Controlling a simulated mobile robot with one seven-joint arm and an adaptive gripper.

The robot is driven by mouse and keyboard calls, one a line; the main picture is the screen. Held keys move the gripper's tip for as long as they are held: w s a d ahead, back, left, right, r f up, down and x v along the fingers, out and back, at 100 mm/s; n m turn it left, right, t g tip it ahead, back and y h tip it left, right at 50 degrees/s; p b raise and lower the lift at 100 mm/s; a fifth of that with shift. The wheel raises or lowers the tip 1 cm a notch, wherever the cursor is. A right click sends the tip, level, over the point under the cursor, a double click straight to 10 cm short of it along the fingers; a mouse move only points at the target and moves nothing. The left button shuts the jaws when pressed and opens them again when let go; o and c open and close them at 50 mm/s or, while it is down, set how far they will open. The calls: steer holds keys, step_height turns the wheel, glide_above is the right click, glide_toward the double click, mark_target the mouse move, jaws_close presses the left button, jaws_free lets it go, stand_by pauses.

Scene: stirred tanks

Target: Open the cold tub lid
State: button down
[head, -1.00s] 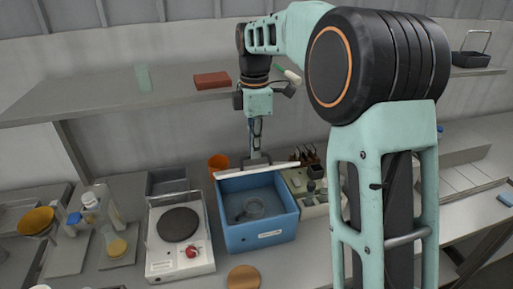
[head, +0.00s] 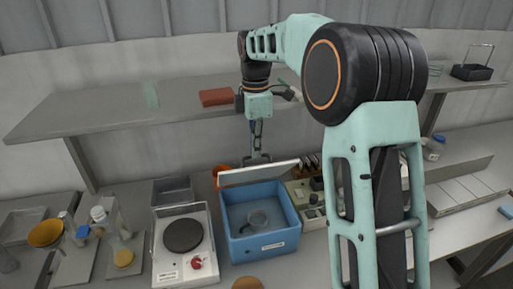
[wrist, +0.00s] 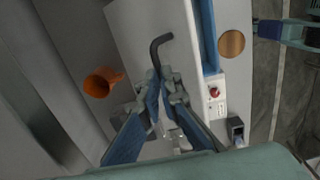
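The cold tub (head: 263,243) is a blue open-topped box in the head view, with a round clear vessel (head: 258,218) inside. Its white lid (head: 258,174) stands raised and tilted along the tub's back rim, its inner face showing. My gripper (head: 257,158) is behind the lid, and its fingertips are partly hidden there. In the wrist view the lid is a pale panel (wrist: 133,28) with a bent black handle (wrist: 155,50). My fingers (wrist: 162,78) are drawn close together on the handle's near end. The tub's blue edge (wrist: 208,40) shows beside the lid.
An orange cup (head: 219,176) stands behind the tub, close to my gripper. A hotplate (head: 184,262) is at the tub's left, a device with knobs (head: 310,207) at its right. A shelf (head: 110,120) with a red block (head: 216,97) runs above.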

steer(key=c, duration=2.4)
jaws_free()
steer(key=shift+w+f, duration=0.1)
steer(key=shift+f, duration=0.55)
steer(key=o, duration=0.3)
steer(key=shift+w+f, duration=0.1)
steer(key=shift+w, duration=0.15)
steer(key=shift+r, duration=0.25)
steer(key=shift+w+r, duration=0.1)
steer(key=shift+r, duration=0.25)
step_height(320, 180, up, 11)
steer(key=shift+s+r, duration=0.2)
